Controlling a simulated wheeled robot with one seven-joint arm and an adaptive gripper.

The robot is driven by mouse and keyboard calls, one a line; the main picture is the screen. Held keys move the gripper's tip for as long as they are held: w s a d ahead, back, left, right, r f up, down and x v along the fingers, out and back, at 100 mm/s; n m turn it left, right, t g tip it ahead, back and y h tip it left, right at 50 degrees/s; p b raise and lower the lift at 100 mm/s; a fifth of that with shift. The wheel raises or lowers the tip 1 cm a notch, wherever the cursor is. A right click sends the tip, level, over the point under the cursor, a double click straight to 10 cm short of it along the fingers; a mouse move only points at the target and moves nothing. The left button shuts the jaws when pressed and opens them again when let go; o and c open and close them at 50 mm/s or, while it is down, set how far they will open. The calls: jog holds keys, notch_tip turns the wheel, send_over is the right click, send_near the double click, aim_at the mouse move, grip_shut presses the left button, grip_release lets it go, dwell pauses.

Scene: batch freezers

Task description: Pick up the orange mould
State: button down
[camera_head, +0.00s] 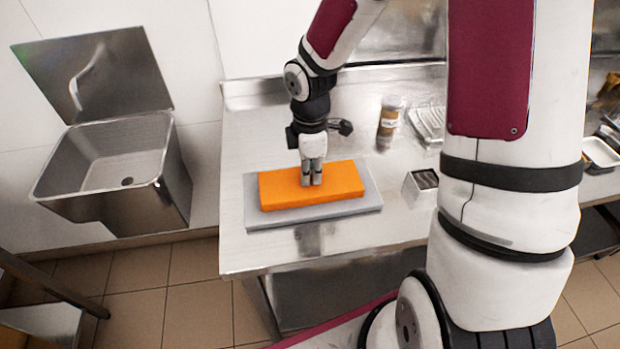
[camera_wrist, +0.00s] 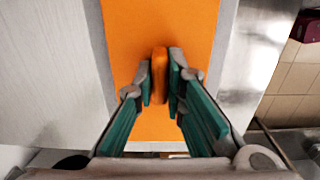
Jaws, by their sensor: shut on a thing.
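The orange mould (camera_head: 280,188) is a flat rectangular block lying on a grey slab (camera_head: 258,221) on the steel table. The mould (camera_wrist: 160,20) fills the strip behind the fingers there. The mould looks flat on the slab; I cannot tell a gap under it.
A steel sink (camera_head: 110,160) is on the wall at left. On the table (camera_head: 320,243), a jar (camera_head: 389,122) and metal trays (camera_head: 430,122) stand behind, and a small dark-topped box (camera_head: 421,184) stands right of the slab. The table's front strip is clear.

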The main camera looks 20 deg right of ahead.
jog(key=shift+w+r, duration=0.1)
jog(key=shift+r, duration=0.45)
notch_tip(320, 180, up, 2)
jog(key=shift+r, duration=0.15)
jog(key=shift+s+d+r, duration=0.25)
jog(key=shift+s+d, duration=0.1)
jog(key=shift+s, duration=0.35)
jog(key=s+d+p, duration=0.1)
jog(key=s+d, duration=0.2)
jog(key=s, duration=0.3)
jog(key=s+d+r+p, duration=0.1)
jog(key=s+d+p, duration=0.1)
jog(key=s+d, duration=0.2)
jog(key=s, duration=0.3)
jog(key=shift+r, duration=0.15)
jog(key=shift+r+p, duration=1.65)
jog(key=shift+r, duration=0.2)
notch_tip(320, 180, up, 5)
jog(key=p, duration=0.3)
jog(key=shift+w, duration=0.1)
